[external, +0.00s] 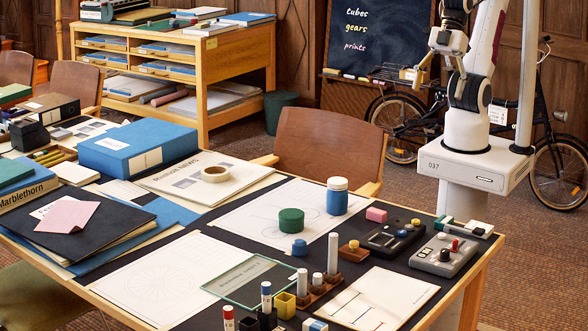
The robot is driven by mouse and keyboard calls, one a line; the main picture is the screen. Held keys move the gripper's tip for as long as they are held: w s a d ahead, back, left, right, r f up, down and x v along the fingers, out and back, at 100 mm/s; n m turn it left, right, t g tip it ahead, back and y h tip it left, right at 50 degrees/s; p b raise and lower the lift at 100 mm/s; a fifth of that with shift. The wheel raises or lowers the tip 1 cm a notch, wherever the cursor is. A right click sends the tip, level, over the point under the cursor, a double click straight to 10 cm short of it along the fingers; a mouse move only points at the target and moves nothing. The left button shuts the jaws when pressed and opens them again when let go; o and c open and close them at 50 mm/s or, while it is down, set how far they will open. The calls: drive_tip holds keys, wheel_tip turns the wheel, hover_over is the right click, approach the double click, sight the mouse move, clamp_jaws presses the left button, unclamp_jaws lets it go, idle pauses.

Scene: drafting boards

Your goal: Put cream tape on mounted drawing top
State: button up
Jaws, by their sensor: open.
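Several drawing sheets lie on the dark table top: one with faint circles (254,221) at the middle, one pale sheet (150,275) at the front left, and one with red and blue lines (384,295) at the front right. I cannot tell for sure which is the mounted drawing. My gripper (412,75) is at the upper right, raised beyond the table's far right side. It is open, empty and far from the tape.
A green cylinder (291,221) and a blue-white jar (337,197) stand on the middle sheet. Blocks, pegs and a glass plate (254,280) crowd the front. A blue box (138,146) stands left of the tape. Control boxes (443,254) line the right edge.

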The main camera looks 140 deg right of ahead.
drive_tip(key=w+d+r+m+t, duration=0.15)
drive_tip(key=w+d, duration=0.25)
drive_tip(key=w, duration=0.7)
drive_tip(key=w+d+m+t, duration=0.1)
drive_tip(key=w+d+m, duration=0.2)
drive_tip(key=w, duration=0.7)
drive_tip(key=w+d+f+m+t+h, duration=0.1)
drive_tip(key=w+d+f+m+h, duration=0.15)
drive_tip(key=w+d, duration=0.45)
drive_tip(key=w+d+f+m+h, duration=0.15)
drive_tip(key=w+d+f, duration=0.25)
drive_tip(key=d, duration=0.6)
drive_tip(key=s+d+f+m+g+h, duration=0.1)
drive_tip(key=d+f+m+h, duration=0.15)
drive_tip(key=d+f, duration=0.55)
drive_tip(key=d+f+m+g+h, duration=0.2)
drive_tip(key=d+f+h, duration=0.15)
drive_tip(key=d, duration=0.85)
drive_tip(key=s+d+f+m+g+h, duration=0.1)
drive_tip(key=s+d+f+g, duration=0.1)
drive_tip(key=s+d+f, duration=0.2)
drive_tip(key=s+d+f+m+g+h, duration=0.1)
drive_tip(key=s+d+f, duration=0.4)
drive_tip(key=s+d+f+m+g+h, duration=0.1)
drive_tip(key=s+d+f+m+g, duration=0.1)
drive_tip(key=s+d+f, duration=0.2)
drive_tip(key=shift+s+d+f+g+h, duration=0.25)
drive_tip(key=shift+s+f+g+h, duration=0.15)
drive_tip(key=shift+s+f, duration=0.35)
